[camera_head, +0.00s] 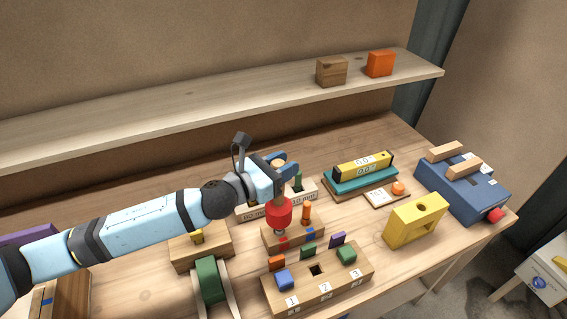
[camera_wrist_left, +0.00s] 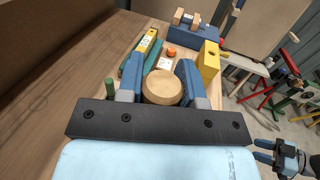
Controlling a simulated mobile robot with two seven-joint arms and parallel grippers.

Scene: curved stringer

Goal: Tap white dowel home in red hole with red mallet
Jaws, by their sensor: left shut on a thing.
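My left gripper (camera_head: 280,166) is shut on the handle of the red mallet (camera_head: 278,211). The mallet hangs head down over a small wooden block (camera_head: 297,240) with red and blue marks. In the left wrist view the round wooden handle end (camera_wrist_left: 163,88) sits between the blue fingers. A pale stub, perhaps the white dowel (camera_head: 279,231), shows just under the mallet head; I cannot tell whether they touch. The red hole is not clearly visible. An orange dowel (camera_head: 306,213) stands upright in the block. My right gripper (camera_wrist_left: 262,150) is empty and open, far off to the right.
A numbered wooden block (camera_head: 318,289) with coloured pieces stands in front. A yellow block (camera_head: 415,221), a blue box (camera_head: 464,190) and a teal block with a yellow level (camera_head: 361,173) stand to the right. A shelf (camera_head: 220,102) runs behind.

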